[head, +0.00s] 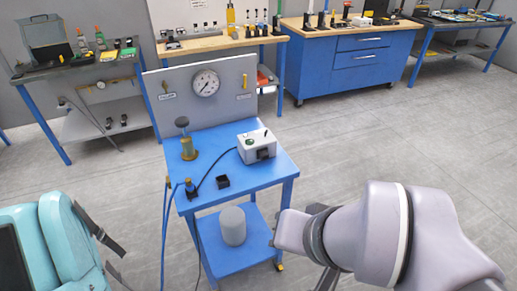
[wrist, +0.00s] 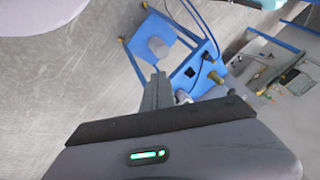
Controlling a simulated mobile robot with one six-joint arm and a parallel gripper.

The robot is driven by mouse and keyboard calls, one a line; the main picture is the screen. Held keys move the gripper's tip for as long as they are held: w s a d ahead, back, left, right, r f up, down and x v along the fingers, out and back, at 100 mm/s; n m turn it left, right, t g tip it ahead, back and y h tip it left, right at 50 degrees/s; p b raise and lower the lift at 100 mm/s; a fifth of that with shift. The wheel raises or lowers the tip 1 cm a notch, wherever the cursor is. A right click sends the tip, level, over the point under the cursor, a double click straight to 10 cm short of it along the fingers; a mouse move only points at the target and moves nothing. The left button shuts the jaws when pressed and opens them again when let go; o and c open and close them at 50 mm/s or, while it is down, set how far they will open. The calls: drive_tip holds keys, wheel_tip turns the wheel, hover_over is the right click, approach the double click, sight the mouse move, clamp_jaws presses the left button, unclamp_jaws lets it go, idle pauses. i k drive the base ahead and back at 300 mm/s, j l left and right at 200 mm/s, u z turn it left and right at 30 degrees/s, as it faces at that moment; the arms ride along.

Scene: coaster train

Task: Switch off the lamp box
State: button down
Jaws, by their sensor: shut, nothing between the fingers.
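The lamp box (head: 257,146) is a small white box on the right rear part of the blue cart top (head: 228,190). It has a dark switch-like part on its front face, a small dark green spot on its side and a black cable. I cannot tell the switch position. In the wrist view a small white part, probably the box (wrist: 182,97), shows beside my fingers, mostly hidden. My gripper (wrist: 157,77) is shut and empty, apart from the cart. In the head view my arm is at the lower right, and the fingers are not clearly visible.
A brass fitting (head: 188,148), a valve with blue hoses (head: 191,188) and a small black tray (head: 222,182) stand on the cart. A gauge panel (head: 230,88) rises behind. A grey cylinder (head: 233,226) is on the lower shelf. Floor right of the cart is clear.

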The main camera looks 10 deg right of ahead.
sight(248, 143)
drive_tip(key=i+z, duration=0.1)
drive_tip(key=i, duration=0.4)
drive_tip(key=i+j+z, duration=0.1)
drive_tip(key=i, duration=0.4)
